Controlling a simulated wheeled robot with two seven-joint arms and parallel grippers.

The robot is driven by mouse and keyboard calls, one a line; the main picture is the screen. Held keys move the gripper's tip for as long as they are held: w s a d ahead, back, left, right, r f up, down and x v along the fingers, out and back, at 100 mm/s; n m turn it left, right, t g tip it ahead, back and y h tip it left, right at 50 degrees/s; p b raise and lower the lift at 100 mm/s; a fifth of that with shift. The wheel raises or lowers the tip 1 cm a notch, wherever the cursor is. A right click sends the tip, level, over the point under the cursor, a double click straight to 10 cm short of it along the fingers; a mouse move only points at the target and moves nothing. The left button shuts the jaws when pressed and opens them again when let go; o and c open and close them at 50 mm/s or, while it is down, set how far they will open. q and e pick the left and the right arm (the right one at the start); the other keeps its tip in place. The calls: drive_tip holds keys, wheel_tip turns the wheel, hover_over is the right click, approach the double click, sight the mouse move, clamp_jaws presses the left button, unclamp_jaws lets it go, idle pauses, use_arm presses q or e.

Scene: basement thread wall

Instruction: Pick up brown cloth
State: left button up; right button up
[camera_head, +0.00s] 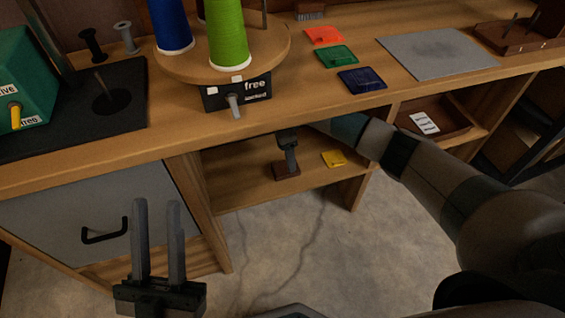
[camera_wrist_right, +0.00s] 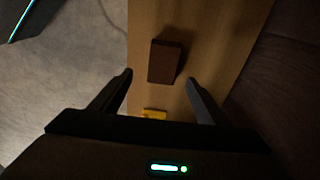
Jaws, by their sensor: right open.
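The brown cloth (camera_head: 286,170) is a small dark-brown folded rectangle on the lower shelf under the workbench. In the right wrist view the brown cloth (camera_wrist_right: 164,61) lies just beyond the fingertips, roughly between them. My right gripper (camera_wrist_right: 160,79) is open and empty, with one finger on each side. In the head view my right gripper (camera_head: 289,150) reaches under the benchtop and shows just above the cloth, partly hidden. Whether it touches the cloth I cannot tell. My left gripper (camera_head: 157,202) is open and empty in front of the grey drawer.
A yellow cloth (camera_head: 333,158) lies right of the brown one on the lower shelf (camera_head: 240,187). The benchtop edge overhangs the shelf. Orange, green and blue cloths (camera_head: 362,79) lie on top, beside a thread turntable (camera_head: 185,68). A grey drawer (camera_head: 60,225) is at left.

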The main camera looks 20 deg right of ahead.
sight(286, 169)
drive_tip(key=shift+w+d+r, duration=0.1)
drive_tip(key=shift+w+d, duration=0.05)
use_arm(q)
drive_tip(key=shift+r, duration=0.1)
use_arm(e)
drive_tip(key=shift+f, duration=0.8)
use_arm(q)
drive_tip(key=shift+a+r+t, duration=0.3)
drive_tip(key=shift+r, duration=0.3)
use_arm(e)
drive_tip(key=shift+f, duration=0.35)
use_arm(q)
drive_tip(key=shift+b, duration=0.3)
